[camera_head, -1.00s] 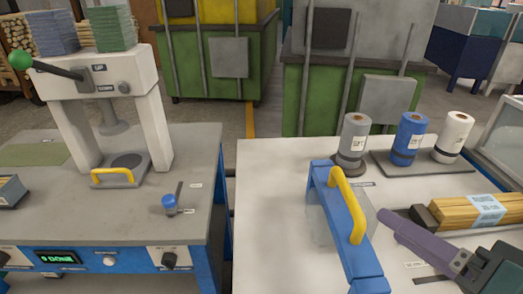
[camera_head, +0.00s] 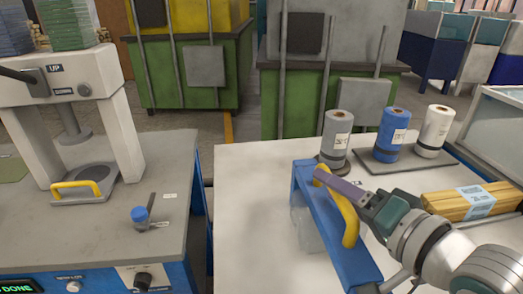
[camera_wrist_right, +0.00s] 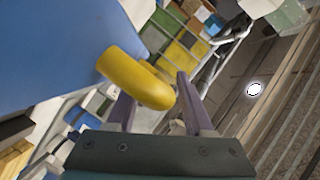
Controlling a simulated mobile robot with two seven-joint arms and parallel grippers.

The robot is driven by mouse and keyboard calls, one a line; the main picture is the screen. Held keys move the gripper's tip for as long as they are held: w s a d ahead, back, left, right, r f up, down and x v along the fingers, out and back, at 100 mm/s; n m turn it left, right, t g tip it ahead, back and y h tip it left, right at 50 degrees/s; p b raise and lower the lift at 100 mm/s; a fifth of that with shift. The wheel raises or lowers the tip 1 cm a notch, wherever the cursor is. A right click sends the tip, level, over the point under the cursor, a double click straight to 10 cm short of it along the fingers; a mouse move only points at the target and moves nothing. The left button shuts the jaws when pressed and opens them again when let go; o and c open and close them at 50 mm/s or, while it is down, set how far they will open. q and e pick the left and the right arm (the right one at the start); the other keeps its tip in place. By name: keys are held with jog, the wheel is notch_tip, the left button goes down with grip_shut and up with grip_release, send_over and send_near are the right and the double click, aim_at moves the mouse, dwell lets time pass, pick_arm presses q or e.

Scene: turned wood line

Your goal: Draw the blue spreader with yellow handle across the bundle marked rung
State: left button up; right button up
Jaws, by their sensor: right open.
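The blue spreader (camera_head: 315,208) with its yellow handle (camera_head: 349,222) stands on the white table, left of the bundle. The wooden bundle (camera_head: 445,206) lies on the table at the right, with a pale blue label around it; I cannot read the label. My right gripper (camera_head: 333,182) is at the far end of the yellow handle. In the right wrist view the purple fingers (camera_wrist_right: 155,105) are apart, and the yellow handle (camera_wrist_right: 135,75) reaches between them near the left finger. My left gripper is not in view.
Grey, blue and white rolls (camera_head: 391,134) stand at the back of the white table (camera_head: 250,200). A grey press (camera_head: 100,100) and a blue knob (camera_head: 139,214) are on the left bench. The white table's left part is clear.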

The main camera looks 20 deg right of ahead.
jog(key=shift+w, duration=0.1)
grip_shut()
dwell(0.4)
dwell(1.0)
